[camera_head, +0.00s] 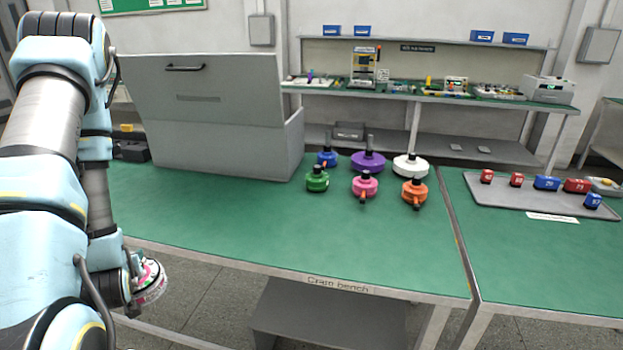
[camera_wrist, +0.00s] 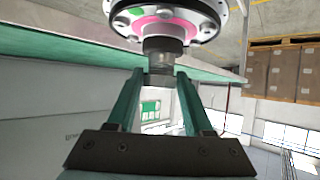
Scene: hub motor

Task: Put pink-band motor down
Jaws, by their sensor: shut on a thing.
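The pink-band motor (camera_head: 150,282) is held by my gripper at the lower left of the head view, in front of the bench's near left edge and off the green top. In the wrist view its round white flange with a pink ring (camera_wrist: 165,22) fills the top. My gripper (camera_wrist: 161,78) has its two teal fingers shut on the motor's short dark shaft (camera_wrist: 163,48). In the head view the gripper is mostly hidden by my arm and the motor.
A large grey box with a raised lid (camera_head: 225,145) stands at the bench's back left. Several motors, including purple (camera_head: 368,163), green (camera_head: 317,181), pink (camera_head: 364,189) and orange (camera_head: 414,195), stand mid-bench. A grey tray (camera_head: 500,195) lies right. The bench's front left is clear.

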